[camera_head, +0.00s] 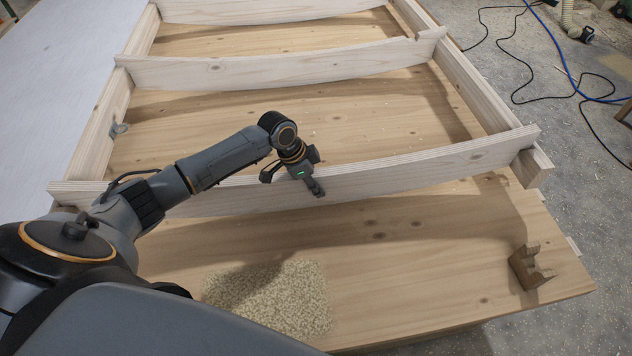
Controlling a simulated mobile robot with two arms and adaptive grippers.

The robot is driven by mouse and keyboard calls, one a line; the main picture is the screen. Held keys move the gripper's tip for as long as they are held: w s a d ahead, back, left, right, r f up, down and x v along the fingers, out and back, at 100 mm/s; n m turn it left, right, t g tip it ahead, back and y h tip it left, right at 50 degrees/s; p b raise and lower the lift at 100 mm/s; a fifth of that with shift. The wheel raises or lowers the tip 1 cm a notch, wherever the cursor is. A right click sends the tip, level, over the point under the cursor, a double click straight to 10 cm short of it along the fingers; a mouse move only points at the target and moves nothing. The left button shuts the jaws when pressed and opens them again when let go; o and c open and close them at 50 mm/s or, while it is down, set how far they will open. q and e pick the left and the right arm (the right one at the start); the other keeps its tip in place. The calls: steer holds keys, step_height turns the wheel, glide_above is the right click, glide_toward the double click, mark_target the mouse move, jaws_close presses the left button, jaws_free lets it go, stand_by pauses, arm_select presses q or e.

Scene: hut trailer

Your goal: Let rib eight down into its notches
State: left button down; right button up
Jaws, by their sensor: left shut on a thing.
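A long pale plywood rib (430,170), the nearest of the ribs and probably rib eight, lies crosswise over the two side rails. My left gripper (314,184) is shut on its upper edge near the middle. The rib's right end lies over the near end of the right rail (478,85). Its left end is over the left rail (98,140), partly behind my arm. The notches under it are hidden, and I cannot tell how deep it sits. My right gripper is not in view.
Two more ribs (270,70) (265,10) span the rails farther back. A notched wooden block (530,268) stands at the table's right front corner. A sawdust patch (285,300) lies on the wooden tabletop (430,270). Cables (540,60) lie on the floor at right.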

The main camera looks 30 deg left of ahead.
arm_select(q)
steer(key=shift+w+f, duration=0.1)
steer(key=shift+f, duration=0.3)
stand_by(0.9)
steer(key=c, duration=1)
jaws_free()
steer(key=shift+d, duration=0.1)
steer(key=shift+s+f, duration=0.25)
steer(key=v, duration=1.2)
steer(key=shift+w+r, duration=0.15)
steer(key=shift+r, duration=0.05)
